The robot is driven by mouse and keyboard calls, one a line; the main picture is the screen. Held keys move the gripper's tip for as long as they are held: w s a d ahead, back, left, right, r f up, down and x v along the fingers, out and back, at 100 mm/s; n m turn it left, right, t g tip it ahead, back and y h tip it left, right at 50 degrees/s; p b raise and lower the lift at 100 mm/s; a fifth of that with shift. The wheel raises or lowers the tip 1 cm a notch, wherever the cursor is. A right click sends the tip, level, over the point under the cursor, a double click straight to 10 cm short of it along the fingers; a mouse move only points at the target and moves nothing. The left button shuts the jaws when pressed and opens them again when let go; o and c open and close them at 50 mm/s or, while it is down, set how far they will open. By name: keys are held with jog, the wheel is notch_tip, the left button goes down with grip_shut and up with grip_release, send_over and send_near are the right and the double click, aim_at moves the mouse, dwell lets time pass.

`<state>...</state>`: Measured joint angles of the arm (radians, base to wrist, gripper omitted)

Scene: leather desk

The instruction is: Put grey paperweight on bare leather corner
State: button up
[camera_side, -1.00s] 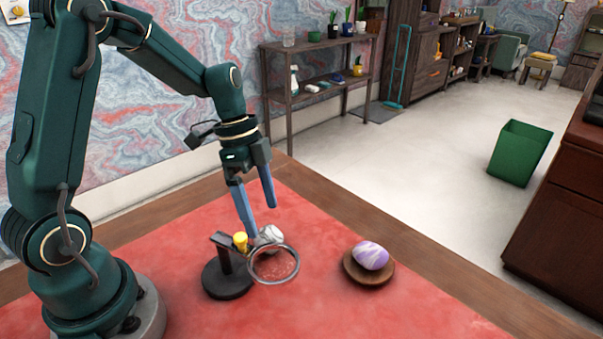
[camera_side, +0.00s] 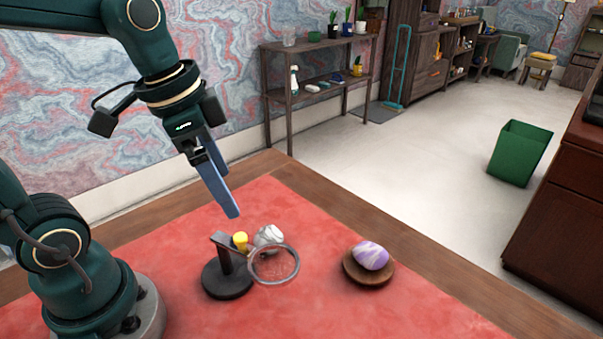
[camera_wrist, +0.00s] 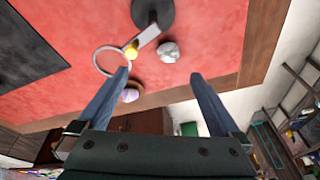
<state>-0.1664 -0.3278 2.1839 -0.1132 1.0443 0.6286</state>
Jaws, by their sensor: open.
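The grey paperweight (camera_side: 268,236), a rounded grey-white marbled lump, sits on the red leather (camera_side: 330,225) just behind a ring lens on a stand, which partly overlaps it in the side view. It also shows in the wrist view (camera_wrist: 169,52), clear of the lens. My gripper (camera_side: 230,212) is in the air above and a little left of the paperweight, not touching it. In the wrist view its two fingers (camera_wrist: 160,76) are spread apart with nothing held. The far leather corner (camera_side: 266,186) by the wooden border is bare.
The lens stand has a round black base (camera_side: 227,281), a ring lens (camera_side: 291,279) and a yellow knob (camera_side: 241,242), close beside the paperweight. A purple-white egg-shaped stone (camera_side: 371,255) rests on a brown wooden dish (camera_side: 357,274) to the right. The leather between is clear.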

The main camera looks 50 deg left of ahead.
jog(key=shift+s+d+f+n+t+y, duration=0.1)
jog(key=shift+s+d+n+t, duration=0.1)
jog(key=shift+s+n+t, duration=0.4)
jog(key=shift+s+d+f+n+t+y, duration=0.1)
jog(key=shift+s+d+n+t, duration=0.15)
jog(key=shift+s+n, duration=0.7)
jog(key=shift+s+d+f+n+t+y, duration=0.1)
jog(key=shift+s+d+n+t, duration=0.1)
jog(key=shift+s+n+t, duration=0.5)
